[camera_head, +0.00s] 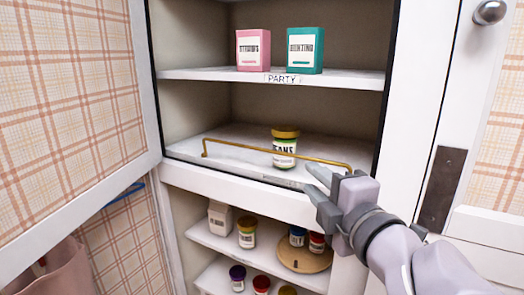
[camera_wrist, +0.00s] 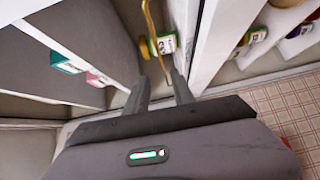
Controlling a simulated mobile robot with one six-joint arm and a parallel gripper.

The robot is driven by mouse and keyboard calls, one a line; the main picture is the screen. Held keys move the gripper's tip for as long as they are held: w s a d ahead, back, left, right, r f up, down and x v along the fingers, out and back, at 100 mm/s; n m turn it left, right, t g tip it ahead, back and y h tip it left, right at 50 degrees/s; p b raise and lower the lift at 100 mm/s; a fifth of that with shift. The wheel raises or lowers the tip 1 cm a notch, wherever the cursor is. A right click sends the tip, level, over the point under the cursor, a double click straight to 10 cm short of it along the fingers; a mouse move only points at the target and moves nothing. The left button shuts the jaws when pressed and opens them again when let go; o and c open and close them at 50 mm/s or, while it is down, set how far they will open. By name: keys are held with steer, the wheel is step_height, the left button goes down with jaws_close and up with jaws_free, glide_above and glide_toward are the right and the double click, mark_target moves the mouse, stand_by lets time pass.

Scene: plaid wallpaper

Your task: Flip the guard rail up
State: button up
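The guard rail (camera_head: 245,148) is a thin gold bar with short bent ends. It runs along the front of the middle cabinet shelf and crosses in front of a jar with a gold lid (camera_head: 285,146). Whether it is fully raised or tilted I cannot tell. My gripper (camera_head: 310,180) is at the rail's right end, at the shelf's front edge. In the wrist view the rail (camera_wrist: 149,22) runs down toward the gap between my two fingers (camera_wrist: 160,85), which are apart. Contact with the rail cannot be made out.
The shelf above holds a pink box (camera_head: 253,50) and a teal box (camera_head: 305,50). The lower shelves hold several jars, a carton (camera_head: 220,217) and a round wooden tray (camera_head: 304,263). An open plaid door (camera_head: 65,100) stands left. The white cabinet frame (camera_head: 415,80) is close on the right.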

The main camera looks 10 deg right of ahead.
mark_target(285, 154)
steer(key=w, duration=0.4)
steer(key=w+a+b, duration=0.1)
steer(key=w, duration=0.4)
steer(key=w+a, duration=0.1)
steer(key=w, duration=0.3)
steer(key=shift+w+f, duration=0.25)
steer(key=shift+w, duration=0.05)
jaws_close()
